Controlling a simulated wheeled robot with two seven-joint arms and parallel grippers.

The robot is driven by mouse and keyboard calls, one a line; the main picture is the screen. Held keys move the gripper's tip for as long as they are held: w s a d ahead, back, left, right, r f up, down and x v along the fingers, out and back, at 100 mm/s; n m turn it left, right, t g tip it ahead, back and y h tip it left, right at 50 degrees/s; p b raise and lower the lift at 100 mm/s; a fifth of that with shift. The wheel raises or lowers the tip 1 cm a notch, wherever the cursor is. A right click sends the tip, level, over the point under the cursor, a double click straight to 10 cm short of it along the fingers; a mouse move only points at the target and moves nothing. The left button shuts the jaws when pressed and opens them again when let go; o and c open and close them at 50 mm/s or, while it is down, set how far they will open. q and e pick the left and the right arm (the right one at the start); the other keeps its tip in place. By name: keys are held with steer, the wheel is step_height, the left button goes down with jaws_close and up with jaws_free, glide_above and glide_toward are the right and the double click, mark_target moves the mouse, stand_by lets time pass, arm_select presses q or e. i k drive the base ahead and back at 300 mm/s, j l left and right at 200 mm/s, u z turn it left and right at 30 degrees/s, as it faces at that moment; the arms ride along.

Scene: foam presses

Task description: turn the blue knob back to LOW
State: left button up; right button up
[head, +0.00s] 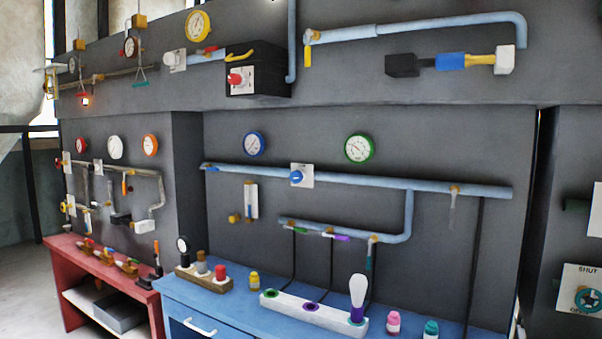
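The blue knob (297,177) sits on a small white plate (307,171) on the long light-blue pipe of the dark grey wall panel, a little left of the picture's middle. The plate's lettering is too small to read, so I cannot tell which setting the knob points at. A blue-rimmed gauge (254,144) hangs above and to the left of the knob, and a green-rimmed gauge (360,147) hangs above and to the right. Neither of my grippers shows in the head view.
A blue bench (190,294) stands below the panel, holding a white socket strip (335,315) and several small bottles. A red bench (60,252) stands at the left. A black box with a red knob (237,79) juts from the upper wall. The space before the blue knob looks clear.

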mark_target(296, 176)
steer(key=i, duration=1)
